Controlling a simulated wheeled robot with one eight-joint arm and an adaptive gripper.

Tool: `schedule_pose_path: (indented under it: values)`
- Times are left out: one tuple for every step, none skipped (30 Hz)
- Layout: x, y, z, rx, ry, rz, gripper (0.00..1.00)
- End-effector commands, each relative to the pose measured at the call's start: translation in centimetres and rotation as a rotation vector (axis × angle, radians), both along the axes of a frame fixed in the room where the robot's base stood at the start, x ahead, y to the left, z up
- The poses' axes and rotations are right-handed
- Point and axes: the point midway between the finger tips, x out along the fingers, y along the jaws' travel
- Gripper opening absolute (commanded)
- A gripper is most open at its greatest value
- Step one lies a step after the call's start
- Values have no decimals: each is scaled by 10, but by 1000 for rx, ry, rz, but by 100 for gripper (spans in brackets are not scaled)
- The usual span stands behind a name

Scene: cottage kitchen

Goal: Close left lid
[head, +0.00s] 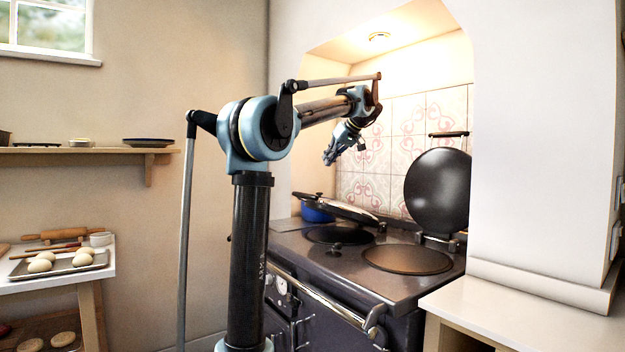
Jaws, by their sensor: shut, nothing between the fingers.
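The black range cooker (380,270) stands in the alcove. Its left lid (336,206) is partly lowered, tilted at a shallow angle above the left hotplate (338,236), which still shows beneath it. The right lid (438,190) stands upright behind the right hotplate (407,259). My gripper (328,160) is shut and empty. It hangs in the air above the left lid, apart from it, pointing down and to the left.
A blue pot (317,214) is partly hidden behind the left lid. A rail (325,303) runs along the cooker's front. A pale worktop (520,312) is at right. A side table at left holds a tray (62,268) of dough. The wall shelf (90,151) holds dishes.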

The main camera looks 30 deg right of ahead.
Motion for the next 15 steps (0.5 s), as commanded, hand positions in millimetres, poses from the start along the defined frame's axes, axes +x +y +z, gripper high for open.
schedule_pose_path:
  values:
    - [7, 6, -3, -1, 0, 9, 0]
    - [11, 10, -5, -1, -1, 14, 0]
    - [17, 13, -9, -1, 0, 19, 0]
    - [21, 16, -12, -1, -1, 22, 0]
    - [25, 19, -15, 0, -1, 26, 0]
    - [31, 22, -19, 0, -1, 27, 0]
    - [35, 23, -23, 0, -1, 29, 0]
    - [40, 25, -27, -1, -1, 30, 0]
    - [45, 27, -32, -1, -1, 31, 0]
    - [49, 29, -36, -1, -2, 32, 0]
    - [53, 30, -39, -1, -2, 32, 0]
    - [59, 32, -44, 0, -2, 33, 0]
    - [62, 33, -48, 0, -2, 33, 0]
    - [66, 34, -52, 0, -2, 33, 0]
    - [71, 35, -56, -1, -2, 34, 0]
